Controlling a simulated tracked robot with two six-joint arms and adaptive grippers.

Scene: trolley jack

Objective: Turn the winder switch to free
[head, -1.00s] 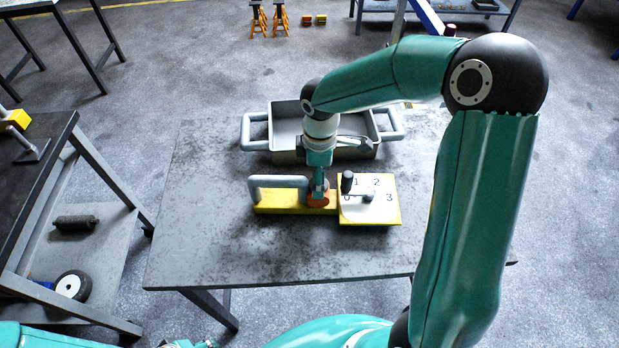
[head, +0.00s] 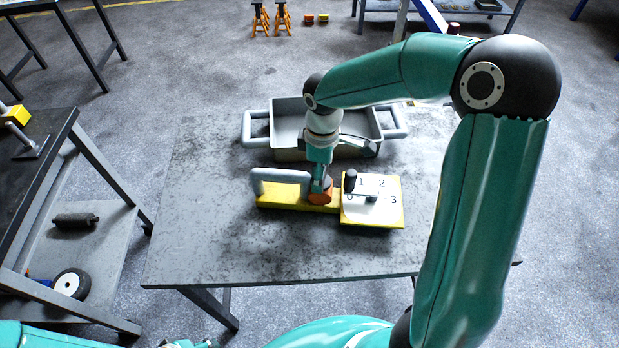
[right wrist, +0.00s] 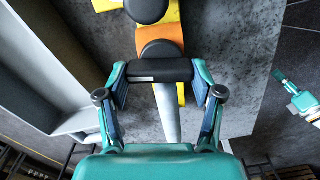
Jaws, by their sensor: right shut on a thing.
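A yellow winder unit (head: 272,197) with a grey arched handle (head: 280,176) lies on the grey table. An orange round part (head: 321,196), seemingly the switch, sits beside a white panel (head: 356,213) numbered 0 to 3. A black upright knob (head: 351,177) stands at that panel. My right gripper (head: 320,188) is down at the orange part. In the right wrist view, my right gripper (right wrist: 158,72) is shut on a black bar beside the orange part (right wrist: 176,44); its fingertips hide the bar's ends. My left gripper (head: 190,344) shows only partly, at the bottom edge.
A grey tray with side handles (head: 287,112) stands behind the winder. The front of the table (head: 230,255) is clear. A dark workbench with a lower shelf (head: 95,245) stands at left.

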